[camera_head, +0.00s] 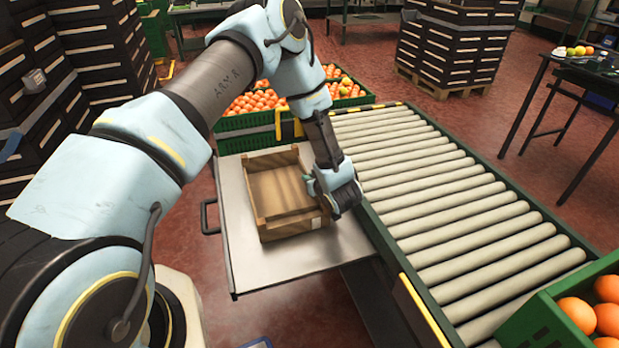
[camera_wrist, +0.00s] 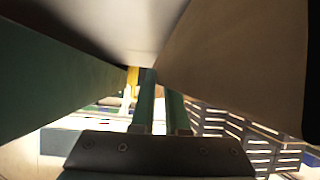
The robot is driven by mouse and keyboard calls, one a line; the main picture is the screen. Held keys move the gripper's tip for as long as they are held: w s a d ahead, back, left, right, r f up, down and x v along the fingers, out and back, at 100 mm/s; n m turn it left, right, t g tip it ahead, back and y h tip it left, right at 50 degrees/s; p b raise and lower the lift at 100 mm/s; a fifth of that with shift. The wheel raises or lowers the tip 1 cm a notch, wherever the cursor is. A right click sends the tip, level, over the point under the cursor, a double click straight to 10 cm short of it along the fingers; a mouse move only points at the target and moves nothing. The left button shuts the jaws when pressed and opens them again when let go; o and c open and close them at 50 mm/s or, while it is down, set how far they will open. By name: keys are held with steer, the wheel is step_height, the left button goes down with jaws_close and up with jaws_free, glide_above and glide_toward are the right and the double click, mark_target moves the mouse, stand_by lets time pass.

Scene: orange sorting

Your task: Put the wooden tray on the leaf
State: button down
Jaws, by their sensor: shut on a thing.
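The wooden tray (camera_head: 267,197) is an open, shallow brown box. In the head view it lies level over the bare metal leaf (camera_head: 290,263), well inside its edges, resting on it or barely above it. My gripper (camera_head: 318,187) is at the tray's right wall and is shut on that wall. In the wrist view the two green fingers (camera_wrist: 161,100) are close together beside the tray (camera_wrist: 240,60). The pale leaf (camera_wrist: 128,28) fills the top there. The exact grip on the wall is partly hidden.
The roller conveyor (camera_head: 450,205) runs along the leaf's right side. Green crates of oranges (camera_head: 250,120) stand behind the leaf, and another crate (camera_head: 545,325) is at the lower right. Stacked dark crates (camera_head: 95,45) stand at the left. The leaf's front part is clear.

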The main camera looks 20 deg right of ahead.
steer(key=c, duration=0.9)
jaws_free()
steer(key=b+v, duration=0.1)
steer(key=v, duration=1.1)
steer(key=w+a+r+g+h, duration=0.2)
steer(key=w+a+r+g, duration=0.2)
steer(key=w+a+r, duration=0.6)
steer(key=s+a+r+g+y, duration=0.1)
steer(key=s+a+r+g, duration=0.1)
steer(key=a, duration=0.7)
steer(key=s+a+r+g, duration=0.2)
steer(key=s+a, duration=0.3)
steer(key=a, duration=0.4)
steer(key=s+a+r+m+g+y, duration=0.1)
steer(key=s+a+r+g, duration=0.1)
steer(key=a, duration=0.7)
steer(key=shift+s+r+g+y, duration=0.3)
steer(key=shift+s+r, duration=0.35)
steer(key=shift+s, duration=0.05)
steer(key=shift+d, duration=0.1)
